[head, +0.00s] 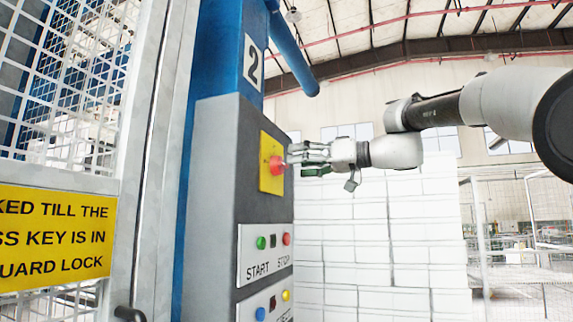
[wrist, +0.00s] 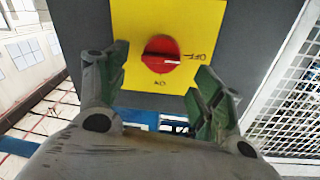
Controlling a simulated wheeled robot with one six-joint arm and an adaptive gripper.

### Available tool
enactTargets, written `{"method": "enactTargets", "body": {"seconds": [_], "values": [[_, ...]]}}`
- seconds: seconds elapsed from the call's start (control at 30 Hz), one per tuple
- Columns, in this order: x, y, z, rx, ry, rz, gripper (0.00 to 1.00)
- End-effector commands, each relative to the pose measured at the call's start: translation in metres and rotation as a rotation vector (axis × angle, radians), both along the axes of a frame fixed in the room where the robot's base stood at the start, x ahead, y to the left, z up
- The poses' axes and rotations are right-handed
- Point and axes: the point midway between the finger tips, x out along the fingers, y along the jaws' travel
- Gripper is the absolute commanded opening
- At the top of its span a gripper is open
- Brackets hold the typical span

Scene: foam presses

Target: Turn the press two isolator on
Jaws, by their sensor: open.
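The press two isolator is a red rotary knob (head: 277,165) on a yellow plate (head: 265,180), high on a grey control box (head: 222,140) under a "2" sign (head: 252,62). In the wrist view the red knob (wrist: 161,53) sits on the yellow plate (wrist: 185,15), which is marked OFF and ON. A pale mark on the knob points toward the OFF word. My gripper (head: 300,160) is level with the knob, in front of the plate. In the wrist view its open fingers (wrist: 160,75) stand on either side of the knob, with nothing between them gripped.
Below the isolator are START and STOP buttons (head: 263,254), with a blue and a yellow button lower down. A mesh guard with a yellow sign (head: 50,238) stands at the left. White stacked blocks (head: 380,240) stand behind my arm.

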Motion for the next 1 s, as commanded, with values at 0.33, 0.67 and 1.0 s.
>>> {"method": "enactTargets", "body": {"seconds": [0.33, 0.67, 1.0], "values": [[0.019, 0.041, 0.000, -0.002, 0.001, 0.000, 0.67], [0.020, 0.042, 0.000, -0.002, 0.002, -0.002, 0.60], [0.020, 0.042, -0.001, -0.001, 0.003, -0.002, 0.21]]}}
